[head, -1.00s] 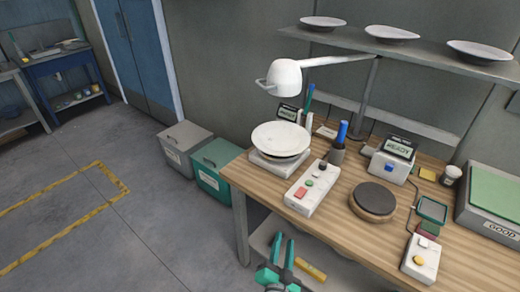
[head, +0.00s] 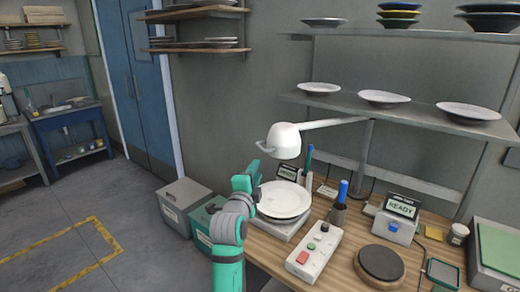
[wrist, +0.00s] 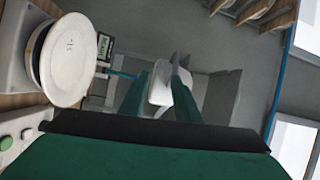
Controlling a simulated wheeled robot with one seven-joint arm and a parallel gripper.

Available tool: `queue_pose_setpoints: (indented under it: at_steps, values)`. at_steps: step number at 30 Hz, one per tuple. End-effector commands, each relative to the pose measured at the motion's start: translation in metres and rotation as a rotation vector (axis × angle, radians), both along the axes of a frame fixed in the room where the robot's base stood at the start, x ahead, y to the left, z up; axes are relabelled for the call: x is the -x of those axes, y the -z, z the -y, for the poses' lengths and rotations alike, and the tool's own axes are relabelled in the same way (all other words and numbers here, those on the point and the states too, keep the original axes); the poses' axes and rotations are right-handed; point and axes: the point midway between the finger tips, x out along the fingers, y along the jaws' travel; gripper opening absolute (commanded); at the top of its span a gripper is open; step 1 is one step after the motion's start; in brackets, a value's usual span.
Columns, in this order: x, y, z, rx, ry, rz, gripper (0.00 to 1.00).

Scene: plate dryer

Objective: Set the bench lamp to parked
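The bench lamp has a white domed head (head: 287,140) with a small handle loop (head: 263,146) on its left. Its white arm reaches right to a grey post (head: 367,135). The head hangs above the white plate (head: 284,198) at the bench's left end. My gripper (head: 250,172) is raised just left of the plate, below and left of the lamp head, apart from it. In the wrist view my gripper (wrist: 162,72) has its two fingers spread, with nothing held. A white shape that looks like the lamp head (wrist: 160,88) shows between the fingers, farther off.
The plate sits on a white device. A control box (head: 313,255) with buttons, a pen cup (head: 338,215), a READY display box (head: 396,222) and a dark round disc (head: 380,263) stand on the bench. A shelf with plates (head: 383,98) runs above. Bins (head: 183,207) stand left.

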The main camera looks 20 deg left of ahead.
Motion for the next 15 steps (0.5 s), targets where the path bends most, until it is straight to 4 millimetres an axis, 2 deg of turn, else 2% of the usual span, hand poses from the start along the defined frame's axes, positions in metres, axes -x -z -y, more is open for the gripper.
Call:
queue_pose_setpoints:
  at_steps: [1, 3, 6, 11, 15]
  values:
    - [-0.002, -0.013, -0.005, -0.027, -0.001, 0.001, 0.29]
    - [-0.004, -0.024, -0.009, -0.053, -0.001, -0.001, 0.29]
    - [-0.006, -0.032, -0.012, -0.073, 0.000, -0.004, 0.29]
    - [-0.018, -0.034, -0.013, -0.078, 0.001, -0.004, 0.29]
    - [-0.041, -0.035, -0.014, -0.077, 0.001, -0.004, 0.29]
